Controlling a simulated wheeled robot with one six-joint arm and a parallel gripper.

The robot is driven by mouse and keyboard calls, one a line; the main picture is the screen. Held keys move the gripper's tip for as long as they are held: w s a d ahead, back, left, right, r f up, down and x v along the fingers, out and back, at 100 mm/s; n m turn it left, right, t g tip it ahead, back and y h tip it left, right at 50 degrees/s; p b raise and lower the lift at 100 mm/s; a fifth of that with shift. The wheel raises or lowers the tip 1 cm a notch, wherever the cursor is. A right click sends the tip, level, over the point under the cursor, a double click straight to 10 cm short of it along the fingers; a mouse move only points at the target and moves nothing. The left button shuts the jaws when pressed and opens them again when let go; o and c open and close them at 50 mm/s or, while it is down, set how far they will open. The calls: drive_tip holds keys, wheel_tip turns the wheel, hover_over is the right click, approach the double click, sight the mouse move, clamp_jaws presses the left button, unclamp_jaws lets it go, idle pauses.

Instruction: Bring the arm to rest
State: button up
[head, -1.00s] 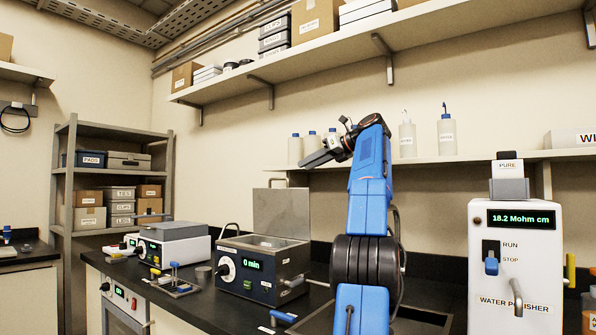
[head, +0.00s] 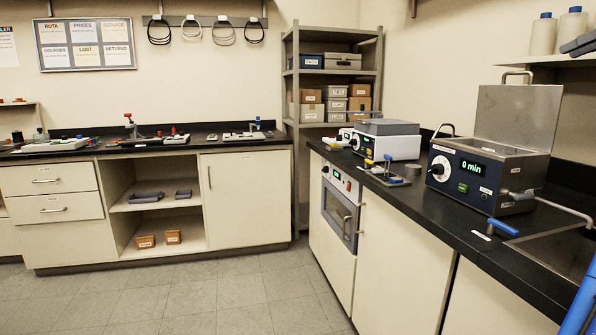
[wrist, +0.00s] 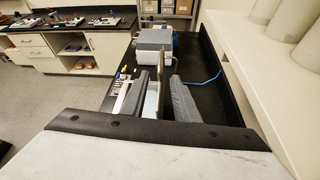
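My gripper (wrist: 160,77) is open in the wrist view, with its two dark fingers apart and nothing held between them. It is raised above the black counter, level with the wall shelf. In the head view only a dark tip of my gripper (head: 580,43) shows at the upper right edge, and a piece of my blue arm (head: 580,312) shows at the lower right. The rest of the arm is out of that view.
An ultrasonic bath (head: 480,175) with a raised lid and "0 min" display stands on the right counter (head: 440,215). A white instrument (head: 386,142) stands behind it. Bottles (head: 543,35) line the wall shelf.

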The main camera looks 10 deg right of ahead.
drive_tip(key=w+a+f+n+g, duration=0.1)
drive_tip(key=w+a+f+n, duration=0.25)
drive_tip(key=a, duration=0.45)
drive_tip(key=w+a+f+n+g, duration=0.1)
drive_tip(key=w+a+f+n, duration=0.3)
drive_tip(key=a, duration=0.5)
drive_tip(key=s+a+f+n+g, duration=0.15)
drive_tip(key=a+f+n, duration=0.25)
drive_tip(key=a+f, duration=0.45)
drive_tip(key=s+a+f+n+g, duration=0.15)
drive_tip(key=a+f+n, duration=0.35)
drive_tip(key=a, duration=0.6)
drive_tip(key=s+a+f+n+g, duration=0.1)
drive_tip(key=s+a+f+n, duration=0.4)
drive_tip(key=f, duration=0.3)
drive_tip(key=s+a+f+n+g, duration=0.1)
drive_tip(key=s+a+f+n, duration=0.3)
drive_tip(key=a+f, duration=0.45)
drive_tip(key=s+a+f+n+h, duration=0.1)
drive_tip(key=s+a+f+n, duration=0.1)
drive_tip(key=s+f+n, duration=0.3)
drive_tip(key=s+a+f+n+g, duration=0.1)
drive_tip(key=s+f+n, duration=0.4)
drive_tip(key=s+f, duration=0.7)
wheel_tip(320, 180, down, 5)
drive_tip(key=shift+a+f+g+h, duration=0.1)
drive_tip(key=shift+a+g+h, duration=0.25)
drive_tip(key=shift+a, duration=0.25)
